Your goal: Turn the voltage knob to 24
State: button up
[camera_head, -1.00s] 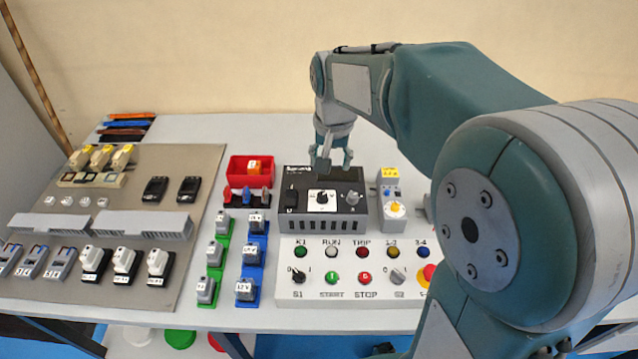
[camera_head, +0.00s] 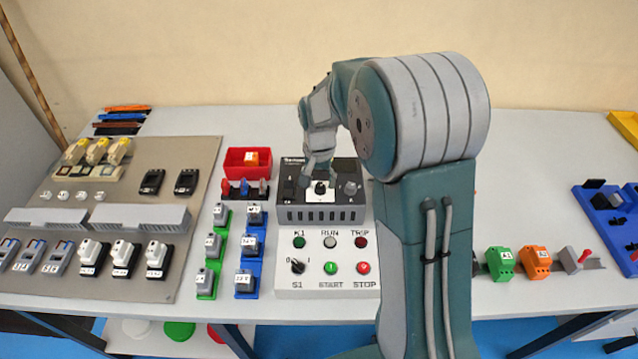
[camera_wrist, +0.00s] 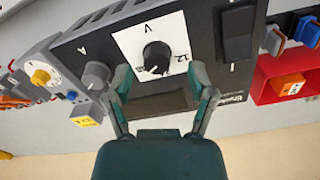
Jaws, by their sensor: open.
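The voltage knob (camera_wrist: 157,56) is black and round, on a white dial plate (camera_wrist: 143,35) marked V with a 12 beside it. Its pointer setting is too small to read surely. In the head view the knob (camera_head: 320,187) sits at the middle of the black power supply box (camera_head: 290,213). My gripper (camera_wrist: 161,74) is open and empty. In the wrist view its fingertips lie left and right of the knob, slightly below it in the picture; I see no contact and cannot tell their exact height. In the head view my gripper (camera_head: 318,174) is just above the knob.
A grey knob (camera_wrist: 96,73) marked A is close to one finger. A black rocker switch (camera_wrist: 240,30) is on the other side. A red bin (camera_head: 236,163) stands behind left, and a white button panel (camera_head: 314,272) in front. My arm hides the table right of the box.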

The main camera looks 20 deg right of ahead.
jog(key=shift+d+f, duration=0.15)
jog(key=shift+f, duration=0.7)
grip_shut()
jog(key=shift+n, duration=0.3)
jog(key=n, duration=1.1)
jog(key=shift+s, duration=0.1)
